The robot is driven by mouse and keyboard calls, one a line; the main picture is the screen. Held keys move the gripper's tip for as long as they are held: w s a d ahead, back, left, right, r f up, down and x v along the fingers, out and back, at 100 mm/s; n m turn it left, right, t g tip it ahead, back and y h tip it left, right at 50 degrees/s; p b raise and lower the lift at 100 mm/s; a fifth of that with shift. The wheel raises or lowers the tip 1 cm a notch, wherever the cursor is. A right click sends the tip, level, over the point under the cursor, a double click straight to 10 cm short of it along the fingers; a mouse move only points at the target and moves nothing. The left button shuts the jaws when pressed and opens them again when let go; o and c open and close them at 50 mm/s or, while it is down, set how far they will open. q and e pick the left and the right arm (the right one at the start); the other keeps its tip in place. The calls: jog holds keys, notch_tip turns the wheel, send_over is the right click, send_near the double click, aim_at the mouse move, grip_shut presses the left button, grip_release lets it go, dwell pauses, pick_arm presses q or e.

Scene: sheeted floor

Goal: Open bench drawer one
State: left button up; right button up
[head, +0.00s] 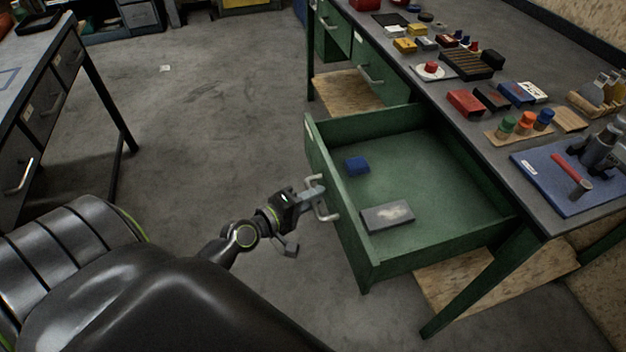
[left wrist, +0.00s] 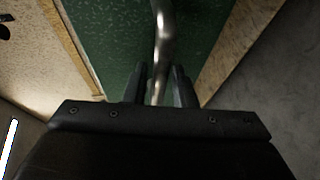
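The green bench drawer (head: 425,180) stands pulled far out from the bench, its inside floor showing. A blue block (head: 356,166) and a grey flat box (head: 387,217) lie in it. Its silver bar handle (head: 325,206) is on the front panel. My left gripper (head: 315,192) is at the handle. In the left wrist view the handle (left wrist: 163,35) runs between the two fingers (left wrist: 160,84), with a narrow gap visible on either side, so they look parted around it. The green drawer front (left wrist: 122,35) lies beyond. My right gripper is not in view.
The bench top (head: 480,130) holds small parts, trays and a blue mat (head: 545,175). Another green drawer (head: 380,70) with a handle sits further back, looking shut. A grey-drawered table (head: 45,95) stands at left. The floor between (head: 220,110) is mostly clear.

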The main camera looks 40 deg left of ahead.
pick_arm(q)
jog(key=shift+o, duration=0.7)
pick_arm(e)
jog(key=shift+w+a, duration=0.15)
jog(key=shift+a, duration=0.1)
